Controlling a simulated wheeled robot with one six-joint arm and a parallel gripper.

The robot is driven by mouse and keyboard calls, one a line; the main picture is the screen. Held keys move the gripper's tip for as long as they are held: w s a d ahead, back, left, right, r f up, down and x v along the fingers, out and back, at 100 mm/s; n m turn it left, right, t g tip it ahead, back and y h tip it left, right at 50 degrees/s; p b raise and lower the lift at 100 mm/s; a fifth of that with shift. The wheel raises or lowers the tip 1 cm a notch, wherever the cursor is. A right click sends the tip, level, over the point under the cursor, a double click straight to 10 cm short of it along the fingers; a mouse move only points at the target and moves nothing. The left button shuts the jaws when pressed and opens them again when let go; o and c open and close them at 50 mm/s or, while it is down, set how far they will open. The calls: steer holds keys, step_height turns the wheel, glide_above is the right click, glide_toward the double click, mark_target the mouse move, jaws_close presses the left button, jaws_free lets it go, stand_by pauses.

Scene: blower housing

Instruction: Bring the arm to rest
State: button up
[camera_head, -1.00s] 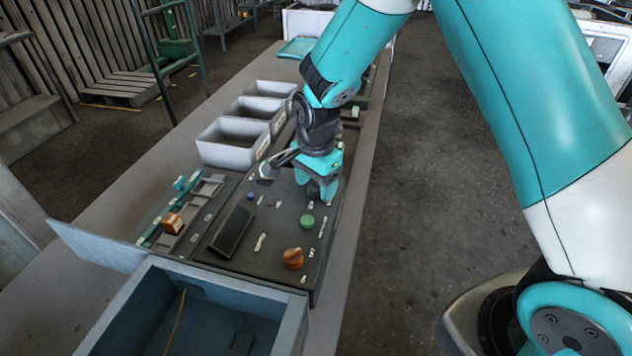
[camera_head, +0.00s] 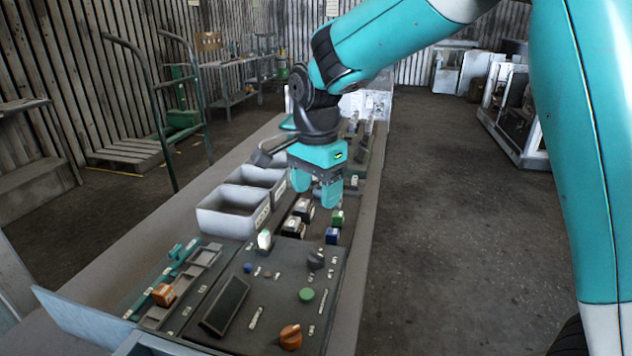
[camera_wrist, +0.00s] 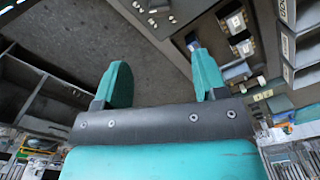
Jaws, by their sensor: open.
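My gripper (camera_head: 326,195) is teal with two short fingers. In the head view it hangs above the bench, over the area just beyond the control panel (camera_head: 230,337), pointing down. Its fingers stand apart with nothing between them. In the wrist view the two open fingers (camera_wrist: 160,85) show against the grey floor and the bench edge. My arm reaches in from the upper right of the head view.
White bins (camera_head: 226,222) stand left of my gripper. Small blocks, one blue (camera_head: 332,236), lie below it. The panel carries an orange knob (camera_head: 290,338) and a green button (camera_head: 306,295). Open floor (camera_head: 450,220) lies right of the bench.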

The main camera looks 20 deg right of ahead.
steer(key=shift+r, duration=0.9)
steer(key=s+a+n+y, duration=0.2)
steer(key=s+n, duration=0.8)
steer(key=s, duration=0.2)
steer(key=s+a+n+y, duration=0.2)
steer(key=s+n, duration=0.8)
steer(key=s, duration=0.3)
steer(key=shift+a+r, duration=0.3)
steer(key=shift+r, duration=0.1)
